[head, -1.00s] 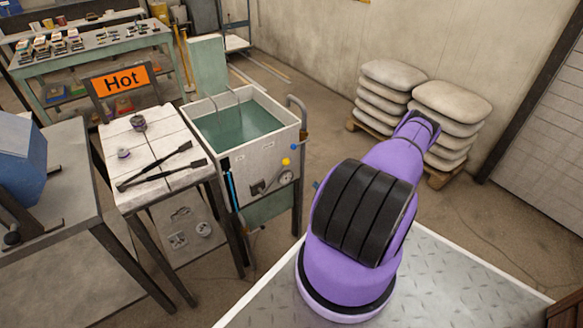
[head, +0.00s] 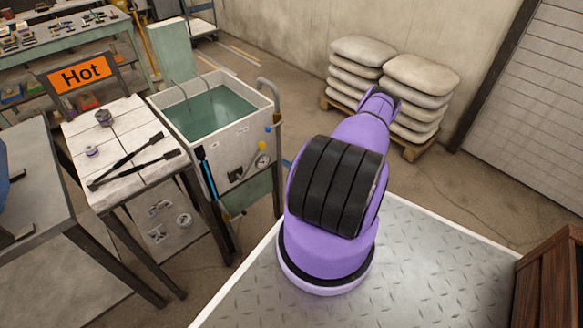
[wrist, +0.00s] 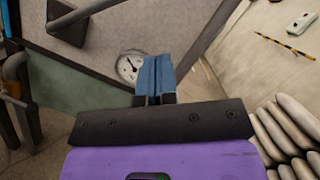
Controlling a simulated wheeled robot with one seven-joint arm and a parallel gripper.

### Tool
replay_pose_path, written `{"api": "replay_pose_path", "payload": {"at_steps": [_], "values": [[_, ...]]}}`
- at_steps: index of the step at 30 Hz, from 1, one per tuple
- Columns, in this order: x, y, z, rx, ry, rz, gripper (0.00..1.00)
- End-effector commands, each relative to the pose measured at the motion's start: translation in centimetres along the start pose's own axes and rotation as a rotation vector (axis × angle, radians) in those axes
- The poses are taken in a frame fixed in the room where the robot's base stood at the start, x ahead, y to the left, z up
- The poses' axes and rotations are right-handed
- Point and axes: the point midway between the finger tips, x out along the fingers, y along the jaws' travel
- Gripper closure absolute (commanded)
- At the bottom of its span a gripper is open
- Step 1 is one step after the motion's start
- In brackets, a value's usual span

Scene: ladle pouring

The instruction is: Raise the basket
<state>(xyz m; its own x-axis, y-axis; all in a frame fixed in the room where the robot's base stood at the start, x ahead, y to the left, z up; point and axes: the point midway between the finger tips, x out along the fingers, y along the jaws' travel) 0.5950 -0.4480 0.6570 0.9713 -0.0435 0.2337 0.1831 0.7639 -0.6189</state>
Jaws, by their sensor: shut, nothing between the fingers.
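The quench tank (head: 222,148) is a pale box filled with green liquid (head: 212,112), standing left of my arm in the head view. Thin bent rods (head: 183,98) rise from the liquid at its back left; they may belong to the basket, whose body I cannot make out. The tank front carries a round gauge (head: 262,161), a dark bracket and a yellow-knobbed lever (head: 261,147). In the wrist view my gripper (wrist: 155,68) has blue fingers pressed together with nothing between them. They point toward the tank front, beside the gauge (wrist: 129,66). A dark block (wrist: 68,22) shows at upper left.
A brick-topped table (head: 126,152) with black tongs (head: 134,166) and a "Hot" sign (head: 82,75) stands left of the tank. Stacked sacks (head: 420,90) stand on pallets by the wall. A wooden crate (head: 548,282) is at lower right. A curved pipe (head: 275,95) rises at the tank's right.

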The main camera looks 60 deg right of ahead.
Motion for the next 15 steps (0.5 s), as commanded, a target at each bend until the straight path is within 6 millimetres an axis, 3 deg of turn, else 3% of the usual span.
{"api": "replay_pose_path", "payload": {"at_steps": [8,15], "values": [[5.2,0.0,0.1,-0.002,-0.002,0.002,1.0],[7.1,-0.1,2.3,0.0,-0.001,0.001,1.0]]}}
